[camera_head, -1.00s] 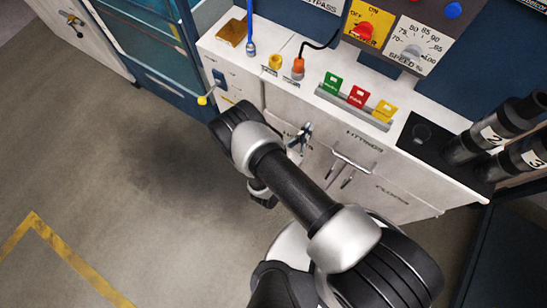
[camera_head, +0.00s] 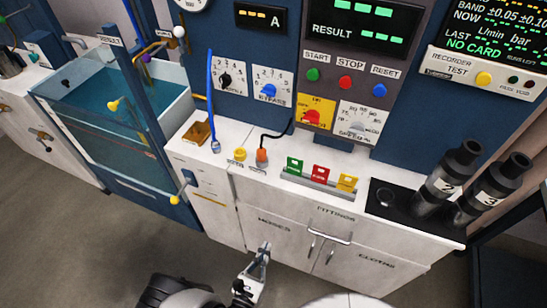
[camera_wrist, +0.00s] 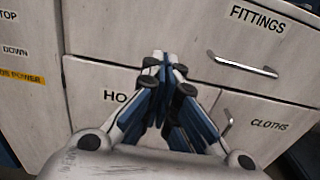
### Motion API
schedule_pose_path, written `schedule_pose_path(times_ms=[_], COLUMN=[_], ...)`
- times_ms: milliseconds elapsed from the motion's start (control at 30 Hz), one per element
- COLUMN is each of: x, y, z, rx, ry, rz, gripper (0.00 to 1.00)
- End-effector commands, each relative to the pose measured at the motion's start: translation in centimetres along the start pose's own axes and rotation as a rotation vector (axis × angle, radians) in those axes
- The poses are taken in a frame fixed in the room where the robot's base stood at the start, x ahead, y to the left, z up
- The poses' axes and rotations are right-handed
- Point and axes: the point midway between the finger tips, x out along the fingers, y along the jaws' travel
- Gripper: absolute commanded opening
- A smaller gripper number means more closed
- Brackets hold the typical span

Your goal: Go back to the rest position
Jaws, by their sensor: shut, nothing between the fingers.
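My gripper (camera_head: 260,262) shows at the bottom middle of the head view, in front of the white cabinet doors. It is empty and its fingers are together. The wrist view shows the same gripper (camera_wrist: 165,62) with its fingertips meeting in front of the drawer and door fronts. It seems to touch nothing, though the exact gap to the cabinet is hard to judge. Part of my arm (camera_head: 175,292) shows at the bottom edge of the head view.
The white cabinet (camera_head: 210,205) carries a rack of green, red and yellow cards (camera_head: 318,182). Two dark tubes marked 2 (camera_head: 450,180) and 3 (camera_head: 492,190) stand on the right. A water tank (camera_head: 115,100) is at the left. Bare floor (camera_head: 70,240) lies at the lower left.

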Motion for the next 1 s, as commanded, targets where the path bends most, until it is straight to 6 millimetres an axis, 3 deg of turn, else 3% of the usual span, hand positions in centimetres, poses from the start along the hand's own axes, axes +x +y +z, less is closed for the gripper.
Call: schedule_pose_path(times_ms=[133, 233, 467, 733, 1000], x=[0.2, 1.0, 4.6, 7.2, 6.8], y=[0.1, 0.4, -0.8, -5.7, -11.8], z=[0.5, 2.3, 10.9, 20.8, 28.7], rx=[0.011, 0.049, 0.241, 0.523, 0.869], ry=[0.002, 0.009, 0.053, 0.132, 0.221], rz=[-0.018, -0.092, -0.452, -0.889, -1.268], gripper=[0.0, 0.0, 0.0, 0.0, 0.0])
